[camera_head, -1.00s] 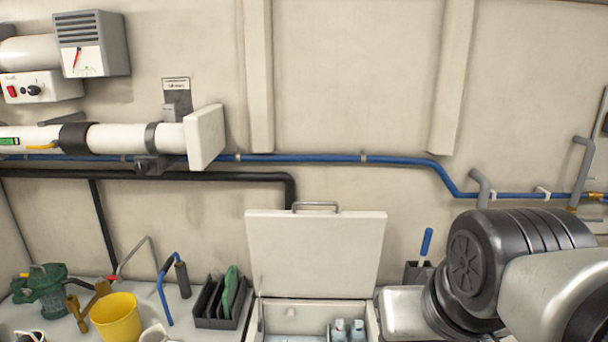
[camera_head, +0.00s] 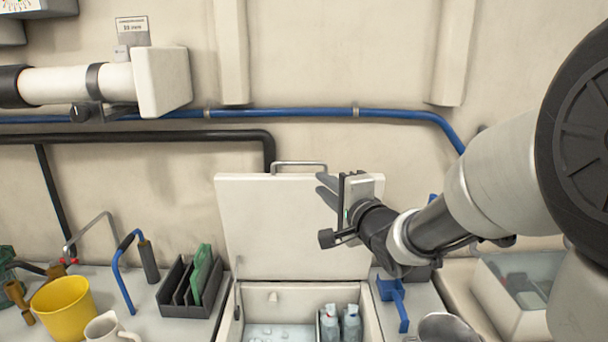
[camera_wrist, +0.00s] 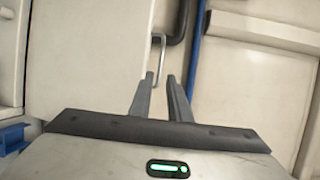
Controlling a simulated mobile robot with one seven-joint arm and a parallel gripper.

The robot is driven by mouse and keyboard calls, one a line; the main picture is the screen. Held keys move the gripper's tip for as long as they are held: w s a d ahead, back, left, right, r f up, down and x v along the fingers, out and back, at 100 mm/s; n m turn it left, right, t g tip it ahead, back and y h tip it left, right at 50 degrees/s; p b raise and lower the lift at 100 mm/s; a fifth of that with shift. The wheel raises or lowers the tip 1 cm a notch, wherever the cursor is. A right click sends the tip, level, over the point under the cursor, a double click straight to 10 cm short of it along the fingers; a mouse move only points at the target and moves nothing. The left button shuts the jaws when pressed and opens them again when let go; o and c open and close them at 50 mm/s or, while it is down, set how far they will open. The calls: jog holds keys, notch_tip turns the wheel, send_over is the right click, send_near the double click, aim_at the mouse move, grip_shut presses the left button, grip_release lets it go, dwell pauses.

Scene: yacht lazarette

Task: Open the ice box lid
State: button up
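The ice box lid (camera_head: 275,235) stands raised, nearly upright, behind the ice box (camera_head: 230,325). Its metal handle (camera_head: 298,164) is on the lid's top edge and also shows in the wrist view (camera_wrist: 162,58). The box interior is exposed, with ice and bottles (camera_head: 340,322) inside. My gripper (camera_head: 325,188) is in front of the lid's upper right part.
A dark divided holder (camera_head: 185,290), yellow bucket (camera_head: 65,308) and mug (camera_head: 108,328) stand left of the box. A blue tool (camera_head: 395,298) and a metal bowl (camera_head: 448,328) are to the right. A blue pipe (camera_head: 285,113) and black pipe (camera_head: 180,136) run along the wall.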

aim_at(297, 164)
jog(key=b+x, duration=0.1)
jog(key=x, duration=1.6)
jog(key=shift+a+r+b, duration=0.15)
jog(key=shift+b, duration=0.2)
grip_shut()
